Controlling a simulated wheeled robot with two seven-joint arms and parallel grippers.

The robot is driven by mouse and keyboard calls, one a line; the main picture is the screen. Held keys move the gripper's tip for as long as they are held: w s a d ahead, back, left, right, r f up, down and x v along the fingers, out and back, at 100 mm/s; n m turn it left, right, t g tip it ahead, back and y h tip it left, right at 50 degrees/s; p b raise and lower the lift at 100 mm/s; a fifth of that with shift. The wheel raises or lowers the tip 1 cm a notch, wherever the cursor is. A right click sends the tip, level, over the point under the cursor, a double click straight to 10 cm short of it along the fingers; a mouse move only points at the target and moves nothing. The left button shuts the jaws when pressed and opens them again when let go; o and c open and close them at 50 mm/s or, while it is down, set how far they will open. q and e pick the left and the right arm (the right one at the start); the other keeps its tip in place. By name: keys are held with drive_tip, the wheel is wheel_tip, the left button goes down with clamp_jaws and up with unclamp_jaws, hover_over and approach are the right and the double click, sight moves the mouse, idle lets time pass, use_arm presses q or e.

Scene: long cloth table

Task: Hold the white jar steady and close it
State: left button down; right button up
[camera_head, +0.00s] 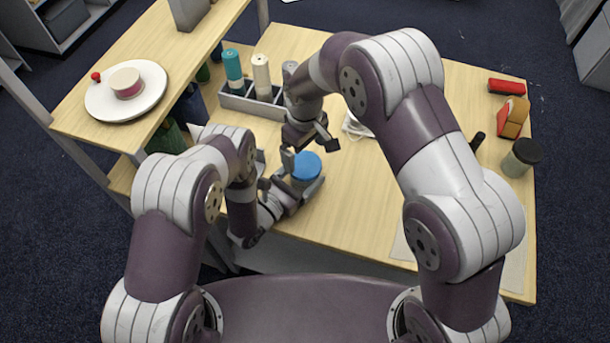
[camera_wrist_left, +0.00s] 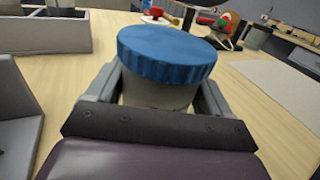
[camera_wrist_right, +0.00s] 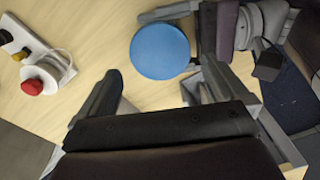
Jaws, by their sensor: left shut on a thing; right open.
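The white jar (camera_wrist_left: 155,93) stands on the table with a wide ribbed blue lid (camera_wrist_left: 167,53) on top. The lid looks level; I cannot tell how tightly it sits. My left gripper (camera_wrist_left: 157,86) is shut on the jar body, one finger on each side below the lid. In the head view the blue lid (camera_head: 306,166) shows, and the jar body is mostly hidden. My right gripper (camera_head: 308,148) is open and empty, just above and beyond the lid. In the right wrist view the lid (camera_wrist_right: 160,52) lies ahead of the open fingers, apart from them.
A grey rack (camera_head: 250,101) with a teal bottle (camera_head: 233,66) and a cream bottle (camera_head: 262,72) stands behind. A raised shelf (camera_head: 75,118) with a white plate is at left. A dark-lidded jar (camera_head: 520,158) stands at right. A red button device (camera_wrist_right: 38,83) with a cable lies nearby.

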use_arm(q)
unclamp_jaws()
use_arm(e)
wheel_tip(320, 180, up, 7)
drive_tip(key=shift+r, duration=0.2)
use_arm(q)
drive_tip(key=shift+s, duration=0.1)
drive_tip(key=shift+s+a+f, duration=0.1)
drive_tip(key=shift+s+a, duration=0.15)
drive_tip(key=shift+a, duration=0.05)
drive_tip(key=b+v, duration=0.3)
drive_tip(key=v, duration=0.8)
drive_tip(key=shift+a, duration=0.15)
drive_tip(key=shift+s+a, duration=0.1)
drive_tip(key=shift+s, duration=0.2)
use_arm(e)
wheel_tip(320, 180, down, 3)
drive_tip(key=shift+f, duration=0.1)
